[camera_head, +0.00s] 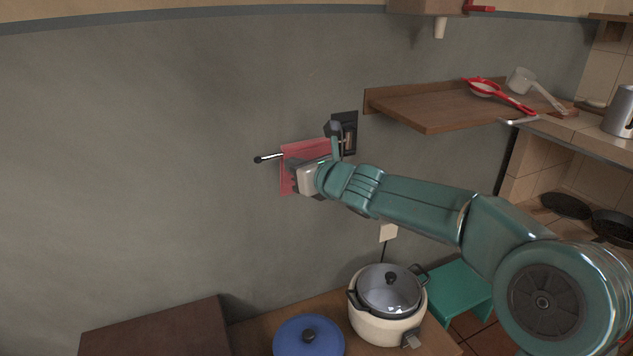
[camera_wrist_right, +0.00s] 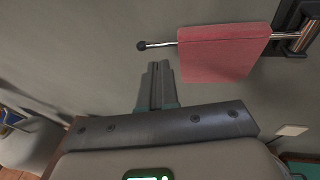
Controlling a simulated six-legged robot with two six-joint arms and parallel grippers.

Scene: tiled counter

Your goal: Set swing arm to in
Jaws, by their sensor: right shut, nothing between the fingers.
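The swing arm (camera_head: 268,157) is a thin metal rod with a black knob on its free end, extending left from a dark wall bracket (camera_head: 351,122). A red cloth (camera_head: 302,150) hangs over it. In the wrist view the rod (camera_wrist_right: 160,45) and cloth (camera_wrist_right: 222,55) lie above and right of my fingers. My right gripper (camera_head: 296,164) is in front of the cloth in the head view and hides part of it. In the wrist view its two fingers (camera_wrist_right: 158,66) are shut together and empty, below the rod and apart from it. My left gripper is not in view.
A wooden shelf (camera_head: 430,106) with red and clear utensils juts from the wall at right. Below are a cream cooker (camera_head: 384,325), a blue lid (camera_head: 285,340) and a teal stool (camera_head: 458,287). The grey wall to the left is bare.

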